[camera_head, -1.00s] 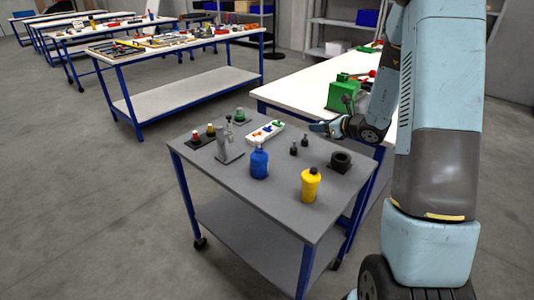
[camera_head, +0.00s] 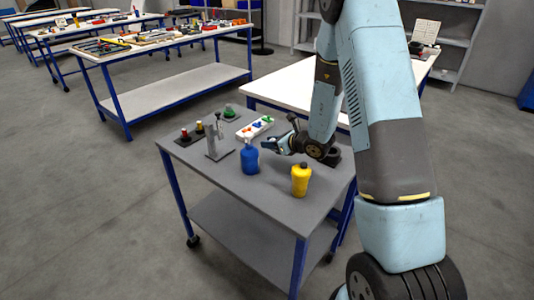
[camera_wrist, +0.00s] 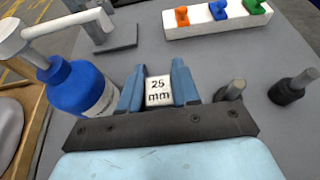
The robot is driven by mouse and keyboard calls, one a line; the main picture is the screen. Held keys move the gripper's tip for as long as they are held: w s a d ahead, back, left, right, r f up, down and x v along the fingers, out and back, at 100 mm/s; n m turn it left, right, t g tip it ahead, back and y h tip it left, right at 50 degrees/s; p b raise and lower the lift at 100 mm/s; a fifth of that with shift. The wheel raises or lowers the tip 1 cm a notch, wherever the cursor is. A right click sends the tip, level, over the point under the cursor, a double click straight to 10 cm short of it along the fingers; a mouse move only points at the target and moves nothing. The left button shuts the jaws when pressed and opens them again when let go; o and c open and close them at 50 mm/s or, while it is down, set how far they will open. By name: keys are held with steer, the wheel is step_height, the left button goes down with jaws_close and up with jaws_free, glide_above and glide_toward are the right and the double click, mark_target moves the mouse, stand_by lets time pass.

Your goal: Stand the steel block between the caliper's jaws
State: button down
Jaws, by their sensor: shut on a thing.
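The steel block (camera_wrist: 158,92) is pale, and its face reads "25 mm" in the wrist view. My gripper (camera_wrist: 158,70) is shut on it, with one blue finger on each side. In the head view my gripper (camera_head: 268,145) is above the grey table, just right of the blue bottle; the block cannot be made out there. A grey upright piece on a flat base (camera_head: 216,143) stands left of the blue bottle and may be the caliper. Its base (camera_wrist: 112,38) shows at the upper left in the wrist view. Its jaws cannot be made out.
The blue bottle (camera_wrist: 80,90) stands close left of my fingers. Two dark knobbed pieces (camera_wrist: 234,90) (camera_wrist: 292,86) stand to the right. A white tray with coloured clips (camera_wrist: 215,22) lies beyond. A yellow bottle (camera_head: 300,180) stands near the table's front.

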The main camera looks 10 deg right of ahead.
mark_target(267, 158)
steer(key=shift+a+f, duration=0.55)
steer(key=shift+f, duration=0.05)
steer(key=shift+w+a+f, duration=0.1)
steer(key=shift+a+f, duration=0.1)
steer(key=shift+f, duration=1.55)
steer(key=c, duration=0.8)
jaws_free()
